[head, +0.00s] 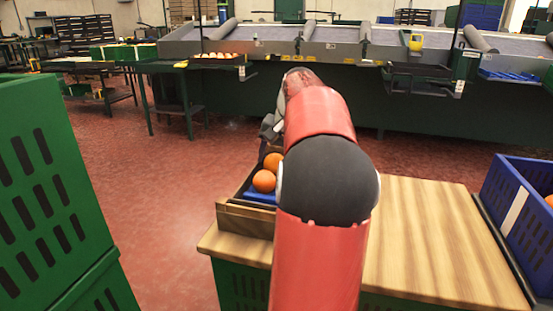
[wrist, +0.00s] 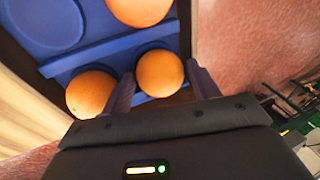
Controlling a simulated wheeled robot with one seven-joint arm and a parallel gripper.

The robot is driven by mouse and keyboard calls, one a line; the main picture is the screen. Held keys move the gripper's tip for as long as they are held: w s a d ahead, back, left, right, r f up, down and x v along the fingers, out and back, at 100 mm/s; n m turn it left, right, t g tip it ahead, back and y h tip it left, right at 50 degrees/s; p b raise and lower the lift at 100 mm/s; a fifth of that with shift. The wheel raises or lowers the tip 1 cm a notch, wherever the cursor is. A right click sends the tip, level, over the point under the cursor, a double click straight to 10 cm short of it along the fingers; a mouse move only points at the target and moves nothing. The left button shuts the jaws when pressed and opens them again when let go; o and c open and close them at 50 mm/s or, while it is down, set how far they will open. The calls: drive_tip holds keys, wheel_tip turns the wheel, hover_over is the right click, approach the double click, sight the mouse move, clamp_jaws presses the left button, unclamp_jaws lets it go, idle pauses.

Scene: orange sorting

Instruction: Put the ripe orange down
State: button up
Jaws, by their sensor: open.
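My gripper (wrist: 160,72) is open in the wrist view, with one finger on each side of an orange (wrist: 158,75). That orange sits in a blue tray (wrist: 98,56); whether the fingers touch it I cannot tell. A second orange (wrist: 90,95) lies left of the fingers, and a third orange (wrist: 140,8) is at the top edge. All look evenly orange in colour. In the head view, two oranges (head: 264,181) show in the blue tray (head: 262,197) inside a wooden crate (head: 245,222). My arm hides the rest of the crate and most of my gripper there.
The crate stands at the left of a wooden tabletop (head: 425,235). A blue crate (head: 515,205) with fruit is at the right, and green crates (head: 45,170) stand at the left. A sorting line (head: 340,48) runs along the back. The tabletop right of my arm is clear.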

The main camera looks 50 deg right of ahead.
drive_tip(key=p+v, duration=0.3)
drive_tip(key=v, duration=0.9)
drive_tip(key=w+a+f+n+h, duration=0.1)
drive_tip(key=a+f+n, duration=0.15)
drive_tip(key=a, duration=0.85)
drive_tip(key=a+f+n, duration=0.1)
drive_tip(key=a+n, duration=0.2)
drive_tip(key=a, duration=0.8)
drive_tip(key=s+a+f+n+t, duration=0.1)
drive_tip(key=s+a+f+n, duration=0.5)
drive_tip(key=s+a+f, duration=0.6)
drive_tip(key=shift+a+f+n+t+y, duration=0.4)
drive_tip(key=shift+a+f, duration=0.15)
drive_tip(key=shift+a, duration=0.65)
drive_tip(key=shift+s, duration=0.15)
wheel_tip(320, 180, up, 5)
drive_tip(key=p, duration=0.5)
drive_tip(key=shift+r, duration=0.1)
